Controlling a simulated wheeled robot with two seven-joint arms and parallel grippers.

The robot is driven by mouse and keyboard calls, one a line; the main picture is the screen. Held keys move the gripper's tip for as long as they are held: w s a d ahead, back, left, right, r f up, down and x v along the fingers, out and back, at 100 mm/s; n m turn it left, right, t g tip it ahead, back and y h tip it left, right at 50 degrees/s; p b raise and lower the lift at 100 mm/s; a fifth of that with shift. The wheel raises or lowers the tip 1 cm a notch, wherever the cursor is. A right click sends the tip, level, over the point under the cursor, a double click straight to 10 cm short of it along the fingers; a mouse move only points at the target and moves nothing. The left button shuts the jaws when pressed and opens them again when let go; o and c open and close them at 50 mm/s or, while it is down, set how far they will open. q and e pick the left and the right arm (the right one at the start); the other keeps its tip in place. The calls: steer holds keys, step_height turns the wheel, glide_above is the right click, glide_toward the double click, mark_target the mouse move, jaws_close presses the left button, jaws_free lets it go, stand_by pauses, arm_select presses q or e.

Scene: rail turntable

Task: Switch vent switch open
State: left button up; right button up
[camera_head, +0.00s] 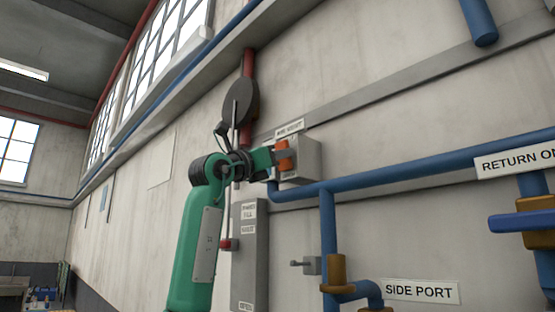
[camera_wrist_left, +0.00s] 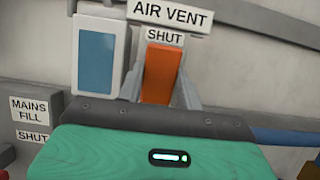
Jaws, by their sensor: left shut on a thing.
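The vent switch is an orange lever (camera_head: 283,153) on the front of a grey box (camera_head: 309,158) on the wall. In the left wrist view the orange lever (camera_wrist_left: 161,72) stands upright below a "SHUT" label (camera_wrist_left: 165,37) and an "AIR VENT" sign (camera_wrist_left: 171,13). My left gripper (camera_head: 279,159) reaches in from the left and is shut on the lever. In the left wrist view its fingers (camera_wrist_left: 160,88) lie on either side of the lever, and its green body hides the lower part. My right gripper is not in view.
A blue pipe (camera_head: 410,167) runs right from below the box. A white-framed blue window (camera_wrist_left: 96,61) sits left of the lever.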

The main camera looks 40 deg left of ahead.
arm_select(q)
steer(key=o, duration=1)
steer(key=shift+s, duration=0.1)
steer(key=b+v, duration=0.6)
steer(key=v, duration=0.7)
steer(key=shift+s+f+b, duration=0.1)
steer(key=shift+s+b, duration=0.25)
